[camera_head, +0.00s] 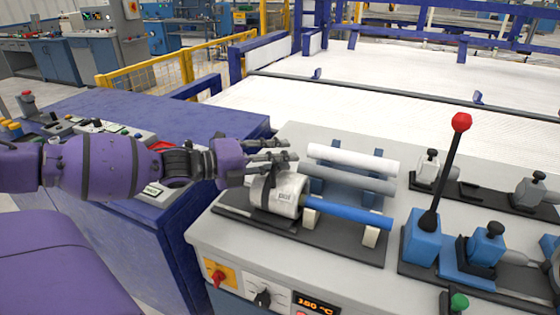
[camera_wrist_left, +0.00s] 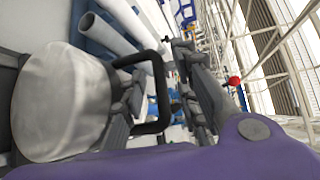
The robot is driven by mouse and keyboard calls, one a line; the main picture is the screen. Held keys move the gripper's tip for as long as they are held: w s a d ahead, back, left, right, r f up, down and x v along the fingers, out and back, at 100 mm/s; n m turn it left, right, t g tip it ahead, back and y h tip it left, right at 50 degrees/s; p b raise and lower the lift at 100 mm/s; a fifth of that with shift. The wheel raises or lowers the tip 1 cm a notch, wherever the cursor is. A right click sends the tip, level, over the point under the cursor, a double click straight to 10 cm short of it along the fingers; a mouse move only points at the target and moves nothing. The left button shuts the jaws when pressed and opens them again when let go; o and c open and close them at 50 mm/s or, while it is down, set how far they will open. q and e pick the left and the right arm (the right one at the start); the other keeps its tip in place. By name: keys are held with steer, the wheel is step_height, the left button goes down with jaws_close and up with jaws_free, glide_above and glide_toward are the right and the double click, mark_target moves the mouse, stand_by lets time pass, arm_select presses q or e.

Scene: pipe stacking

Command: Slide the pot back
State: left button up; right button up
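The pot is a whitish-grey, labelled cylinder (camera_head: 287,196) on a dark base plate on the machine, at the left end of a blue pipe (camera_head: 345,213). It also fills the left of the left wrist view (camera_wrist_left: 62,105). Its black handle (camera_wrist_left: 158,92) stands out beside it. My left gripper (camera_head: 284,155) is over the pot's top at the handle. In the left wrist view its fingers (camera_wrist_left: 160,98) are apart, one on each side of the handle, with a gap visible. My right gripper does not show.
A white pipe (camera_head: 352,158) and a grey pipe (camera_head: 350,179) lie on blue supports behind the blue pipe. A lever with a red knob (camera_head: 461,122) rises at the right. Front controls include a temperature display (camera_head: 316,303). A purple-blue cabinet (camera_head: 185,235) stands left.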

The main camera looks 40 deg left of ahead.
arm_select(q)
jaws_close()
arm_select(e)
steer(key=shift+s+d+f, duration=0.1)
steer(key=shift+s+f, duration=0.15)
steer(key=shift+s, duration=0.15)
